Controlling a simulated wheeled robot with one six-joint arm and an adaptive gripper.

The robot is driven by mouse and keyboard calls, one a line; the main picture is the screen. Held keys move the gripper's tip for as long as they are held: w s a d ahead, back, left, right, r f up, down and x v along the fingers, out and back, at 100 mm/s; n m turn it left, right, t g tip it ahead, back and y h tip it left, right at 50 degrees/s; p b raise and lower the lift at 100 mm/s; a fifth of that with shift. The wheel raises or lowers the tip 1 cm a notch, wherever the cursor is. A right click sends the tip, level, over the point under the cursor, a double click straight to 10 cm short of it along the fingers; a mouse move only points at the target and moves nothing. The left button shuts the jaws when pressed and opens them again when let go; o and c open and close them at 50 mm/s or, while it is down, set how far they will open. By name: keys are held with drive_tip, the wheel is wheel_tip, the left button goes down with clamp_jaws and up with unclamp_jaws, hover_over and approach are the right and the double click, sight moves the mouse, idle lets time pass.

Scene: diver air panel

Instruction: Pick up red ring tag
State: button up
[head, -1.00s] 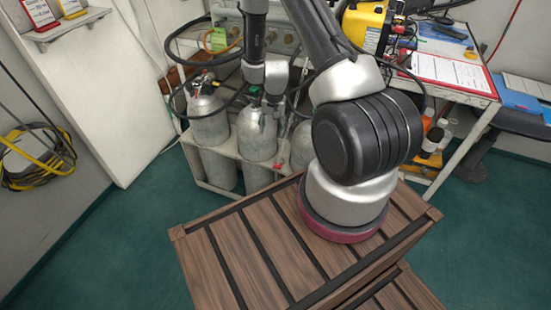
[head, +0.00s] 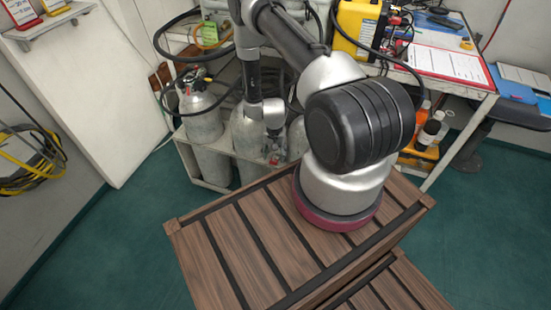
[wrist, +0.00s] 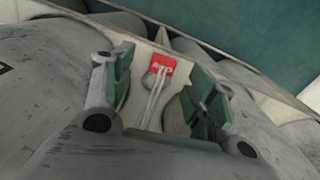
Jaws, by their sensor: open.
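The red ring tag (wrist: 162,65) shows in the wrist view as a small red piece with white marks. Pale cord-like strands run from it toward my gripper, and a grey rounded edge shows beside it. It lies against a pale rack bar (wrist: 146,54) between grey cylinders. My gripper (wrist: 163,85) is open, with one green-padded finger on each side of the strands and the tag just beyond the fingertips. Nothing is clamped. In the head view, my gripper (head: 273,132) points down among the cylinders, and a small red spot there is too small to make out clearly.
Grey gas cylinders (head: 202,112) stand in a pale rack close around my gripper. Black hoses loop above them. A slatted wooden crate (head: 235,250) stands in front. A cluttered table (head: 478,97) is at the right. Green floor is clear at the left.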

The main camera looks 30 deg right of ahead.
sight(273, 162)
drive_tip(key=f, duration=0.4)
drive_tip(key=shift+w+a+f, duration=0.15)
drive_tip(key=shift+w+f, duration=0.05)
drive_tip(key=shift+f, duration=0.1)
drive_tip(key=c, duration=1)
drive_tip(key=shift+r, duration=0.1)
wheel_tip(273, 162, up, 10)
